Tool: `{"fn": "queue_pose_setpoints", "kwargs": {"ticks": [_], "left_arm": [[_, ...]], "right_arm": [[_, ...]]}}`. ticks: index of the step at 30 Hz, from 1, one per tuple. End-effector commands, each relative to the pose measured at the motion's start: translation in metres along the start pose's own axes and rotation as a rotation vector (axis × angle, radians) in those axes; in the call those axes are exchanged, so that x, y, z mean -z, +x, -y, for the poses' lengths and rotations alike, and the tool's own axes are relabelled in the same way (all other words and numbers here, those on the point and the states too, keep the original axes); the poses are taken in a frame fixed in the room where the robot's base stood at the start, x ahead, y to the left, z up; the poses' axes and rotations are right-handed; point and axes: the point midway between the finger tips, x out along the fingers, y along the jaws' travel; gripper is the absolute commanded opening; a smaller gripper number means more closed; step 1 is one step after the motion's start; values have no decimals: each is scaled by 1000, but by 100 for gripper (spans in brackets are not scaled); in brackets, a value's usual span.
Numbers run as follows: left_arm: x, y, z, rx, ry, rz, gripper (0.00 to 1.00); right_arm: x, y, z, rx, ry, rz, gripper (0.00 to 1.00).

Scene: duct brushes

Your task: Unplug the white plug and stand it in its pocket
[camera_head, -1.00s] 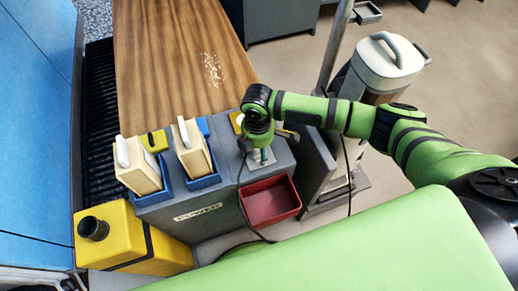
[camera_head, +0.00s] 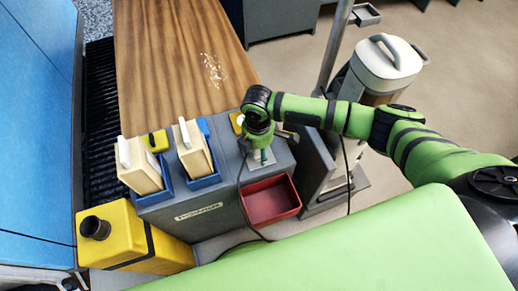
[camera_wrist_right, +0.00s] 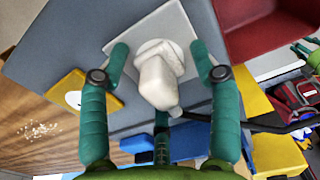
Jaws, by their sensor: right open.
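The white plug (camera_wrist_right: 158,78) sits on a pale square plate (camera_wrist_right: 120,38) on the grey unit's top, with a dark cord leading off to the right. My right gripper (camera_wrist_right: 160,55) is open, pointing down, with one teal finger on each side of the plug. I cannot tell whether a finger touches it. In the head view my right gripper (camera_head: 261,156) is over the pale plate and hides most of the plug. A yellow piece with a white disc (camera_wrist_right: 76,97) lies beside the plate; I cannot tell whether it is the pocket. My left gripper is not in view.
A red bin (camera_head: 270,203) hangs at the unit's front. Two cream blocks (camera_head: 139,168) stand in blue holders to the left, above a yellow container (camera_head: 125,235). A wooden surface (camera_head: 170,60) lies behind. A cream canister (camera_head: 385,65) stands to the right.

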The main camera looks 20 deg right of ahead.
Motion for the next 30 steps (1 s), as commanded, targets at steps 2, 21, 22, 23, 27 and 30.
{"fn": "queue_pose_setpoints", "kwargs": {"ticks": [2, 21, 22, 23, 27, 30], "left_arm": [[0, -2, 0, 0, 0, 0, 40], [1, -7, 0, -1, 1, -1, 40], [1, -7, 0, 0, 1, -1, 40], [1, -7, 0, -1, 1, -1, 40], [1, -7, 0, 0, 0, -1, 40], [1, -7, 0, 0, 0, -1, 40]], "right_arm": [[0, -1, 0, 0, 0, 0, 63], [0, 0, 0, 0, 0, 0, 3], [0, 0, 0, 0, 0, 0, 0], [0, 0, 0, 0, 0, 0, 0], [0, 0, 0, 0, 0, 0, 61], [0, 0, 0, 0, 0, 0, 78]]}}
